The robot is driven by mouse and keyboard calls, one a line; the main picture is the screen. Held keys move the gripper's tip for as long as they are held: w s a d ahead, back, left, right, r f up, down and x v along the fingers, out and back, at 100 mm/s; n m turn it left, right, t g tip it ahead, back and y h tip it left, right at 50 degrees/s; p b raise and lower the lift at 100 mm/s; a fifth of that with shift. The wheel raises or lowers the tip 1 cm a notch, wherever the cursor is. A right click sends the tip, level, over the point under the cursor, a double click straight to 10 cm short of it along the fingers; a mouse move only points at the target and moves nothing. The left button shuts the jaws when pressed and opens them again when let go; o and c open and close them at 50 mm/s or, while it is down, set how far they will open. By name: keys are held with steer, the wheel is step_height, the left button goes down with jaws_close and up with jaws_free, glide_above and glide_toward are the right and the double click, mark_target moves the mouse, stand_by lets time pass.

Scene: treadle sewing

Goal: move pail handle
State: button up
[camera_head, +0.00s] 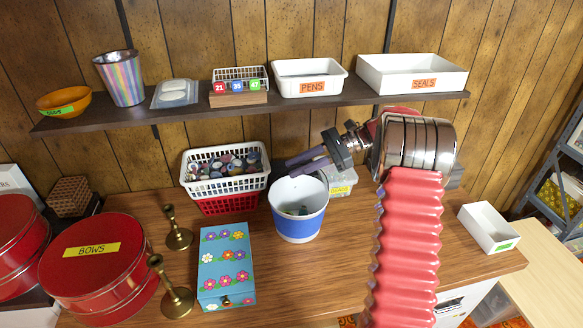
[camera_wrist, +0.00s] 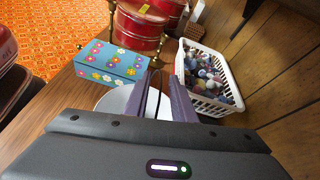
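The pail (camera_head: 300,228) is white with a broad blue band and stands upright on the wooden table, with a few small things inside. My gripper (camera_head: 287,168) reaches in from the right, its purple fingers above the pail's back rim. In the wrist view my gripper (camera_wrist: 160,85) has its two fingers apart, over the pail's white rim (camera_wrist: 112,101). A thin dark curved line between the fingers looks like the pail handle (camera_wrist: 156,88). I cannot tell whether the fingers touch it. In the head view the handle cannot be made out.
A white basket of spools (camera_head: 225,175) stands behind left of the pail. A flowered blue box (camera_head: 226,265), brass candlesticks (camera_head: 177,300) and a red BOWS tin (camera_head: 95,270) stand left. A clear bin (camera_head: 343,181) is behind. A shelf (camera_head: 250,107) hangs above. A white tray (camera_head: 488,227) sits right.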

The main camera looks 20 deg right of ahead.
steer(key=v, duration=1.3)
steer(key=shift+d, duration=0.4)
steer(key=shift+r, duration=0.1)
steer(key=s+a+f+n+g+h, duration=0.1)
steer(key=s+f+n+h, duration=0.15)
steer(key=f, duration=0.25)
steer(key=s+a+f+n+h, duration=0.1)
steer(key=s+f+h, duration=0.15)
steer(key=f, duration=0.25)
steer(key=s+a+r+n+t+h, duration=0.2)
steer(key=s+a+r+n+h, duration=0.2)
steer(key=s+a, duration=0.8)
steer(key=s+a+r+n+t+h, duration=0.1)
steer(key=s+a+r+n+h, duration=0.3)
steer(key=s+a+r+n, duration=0.4)
steer(key=shift+s+a+n+t, duration=0.4)
steer(key=shift+s+a+n, duration=0.75)
steer(key=shift+s+a, duration=1.35)
